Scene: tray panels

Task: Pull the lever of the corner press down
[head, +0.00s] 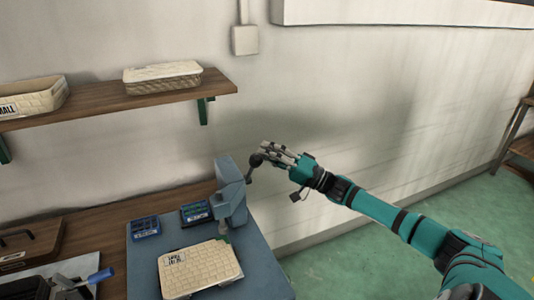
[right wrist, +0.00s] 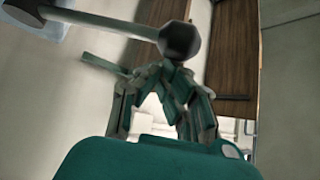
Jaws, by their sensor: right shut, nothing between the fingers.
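The corner press (head: 230,190) is a blue-grey upright on a flat blue-grey base at the table's right end. Its lever rises to the right and ends in a dark round knob (head: 255,160). In the right wrist view the lever's pale rod and knob (right wrist: 180,40) cross the top, just beyond my fingers. My right gripper (head: 268,150) is shut and empty, with its fingertips close beside the knob. I cannot tell whether they touch it. A woven cream tray panel (head: 202,269) lies on the base under the press. My left gripper is not in view.
Two small blue bins (head: 145,226) (head: 196,212) stand behind the panel. A blue-handled tool (head: 100,275) is at the lower left. A wooden shelf (head: 110,103) with woven baskets (head: 162,77) hangs above. Open floor (head: 350,255) lies right of the table.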

